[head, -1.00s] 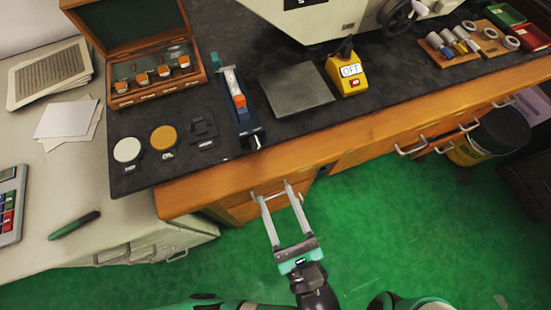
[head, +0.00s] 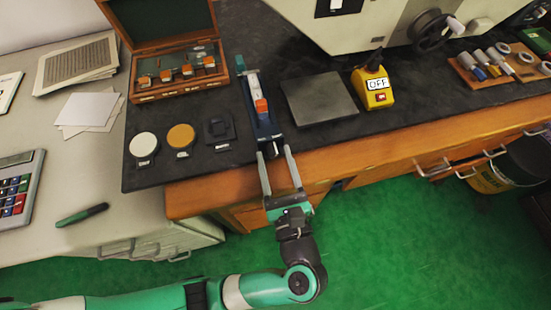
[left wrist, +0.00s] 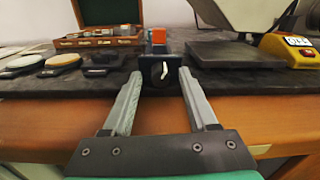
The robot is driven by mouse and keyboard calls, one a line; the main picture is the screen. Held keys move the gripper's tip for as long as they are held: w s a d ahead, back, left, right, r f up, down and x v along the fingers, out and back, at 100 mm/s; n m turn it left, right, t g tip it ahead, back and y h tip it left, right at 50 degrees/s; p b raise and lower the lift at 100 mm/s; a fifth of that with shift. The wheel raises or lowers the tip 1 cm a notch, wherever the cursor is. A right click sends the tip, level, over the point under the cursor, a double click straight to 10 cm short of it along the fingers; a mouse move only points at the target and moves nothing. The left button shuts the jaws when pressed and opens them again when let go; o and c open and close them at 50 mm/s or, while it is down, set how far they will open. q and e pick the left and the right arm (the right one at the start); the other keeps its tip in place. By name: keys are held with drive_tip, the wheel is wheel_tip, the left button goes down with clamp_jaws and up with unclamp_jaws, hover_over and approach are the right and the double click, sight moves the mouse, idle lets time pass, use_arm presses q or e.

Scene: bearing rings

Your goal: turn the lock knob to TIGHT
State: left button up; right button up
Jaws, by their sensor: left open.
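A narrow blue bench fixture (head: 265,126) with an orange block (head: 262,105) on it lies at the front edge of the dark bench top. In the left wrist view, the lock knob (left wrist: 161,71) is a pale lever on the fixture's dark front face. Its marking is too small to read. My left gripper (head: 276,151) is open and empty, its two fingers pointing at the fixture's front end. In the left wrist view the knob shows between the fingertips (left wrist: 159,76), with room on both sides. I cannot tell how far ahead it is. My right gripper is not in view.
A grey plate (head: 320,95) and a yellow OFF switch box (head: 374,90) stand right of the fixture. White (head: 144,146) and orange (head: 181,137) round pads and an open wooden case (head: 170,80) lie to its left. Open floor is in front.

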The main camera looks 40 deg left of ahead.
use_arm(q)
clamp_jaws()
drive_tip(key=shift+r+p, duration=0.15)
drive_tip(key=shift+p, duration=0.2)
drive_tip(key=m+p, duration=0.2)
drive_tip(key=shift+r+m, duration=0.25)
drive_tip(key=shift+m, duration=0.15)
drive_tip(key=shift+f+m+p, duration=0.15)
drive_tip(key=shift+m+p, duration=0.35)
drive_tip(key=shift+p, duration=0.05)
drive_tip(key=shift+f, duration=0.15)
unclamp_jaws()
drive_tip(key=shift+f, duration=0.1)
